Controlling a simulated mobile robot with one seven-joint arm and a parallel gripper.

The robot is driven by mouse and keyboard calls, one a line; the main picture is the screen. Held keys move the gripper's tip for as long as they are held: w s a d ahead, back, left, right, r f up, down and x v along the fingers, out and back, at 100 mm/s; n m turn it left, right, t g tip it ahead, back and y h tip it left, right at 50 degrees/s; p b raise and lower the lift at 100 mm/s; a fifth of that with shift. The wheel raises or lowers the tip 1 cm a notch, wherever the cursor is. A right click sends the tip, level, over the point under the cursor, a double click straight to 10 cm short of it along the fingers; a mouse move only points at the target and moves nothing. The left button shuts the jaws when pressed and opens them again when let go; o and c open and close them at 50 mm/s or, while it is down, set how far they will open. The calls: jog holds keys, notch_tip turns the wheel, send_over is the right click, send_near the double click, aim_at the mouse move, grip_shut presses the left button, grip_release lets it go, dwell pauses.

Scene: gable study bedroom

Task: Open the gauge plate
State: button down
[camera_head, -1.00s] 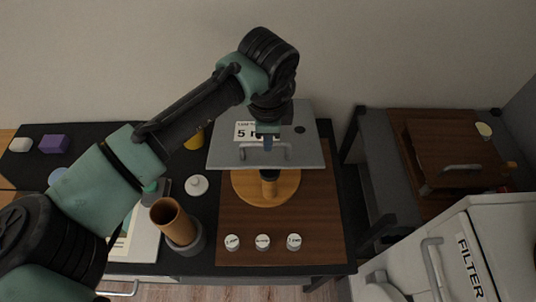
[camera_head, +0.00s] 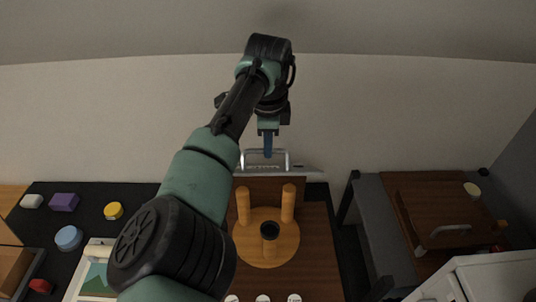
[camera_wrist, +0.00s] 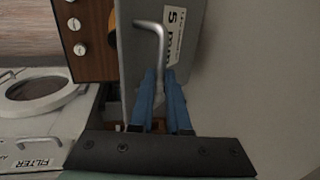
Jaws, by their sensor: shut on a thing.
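The gauge plate (camera_head: 308,169) is a grey sheet with a metal bar handle (camera_head: 287,158). In the head view it is raised at the back of the wooden board and shows almost edge-on. In the wrist view the plate (camera_wrist: 133,70) carries the handle (camera_wrist: 160,38) and a white label (camera_wrist: 173,32) with a 5 on it. My gripper (camera_head: 268,153) is shut on the handle. Its blue fingers (camera_wrist: 162,78) also show in the wrist view. A round wooden base (camera_head: 262,255) with two upright pegs and a dark-topped cylinder (camera_head: 270,232) is uncovered in front of the plate.
White knobs (camera_head: 263,298) line the board's front. Purple (camera_head: 64,202), yellow (camera_head: 113,211) and blue (camera_head: 68,238) pieces stand at left. A brown hinged lid (camera_head: 440,205) is on the right bench, with a white appliance (camera_head: 480,280) in front. A wall is behind.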

jog(key=shift+w+r, duration=0.25)
jog(key=shift+w, duration=0.75)
jog(key=c, duration=1.3)
grip_release()
jog(key=o, duration=0.4)
jog(key=shift+w+f, duration=0.2)
jog(key=shift+w, duration=0.3)
jog(key=shift+s+r, duration=0.25)
jog(key=shift+r, duration=0.05)
jog(key=shift+f, duration=0.15)
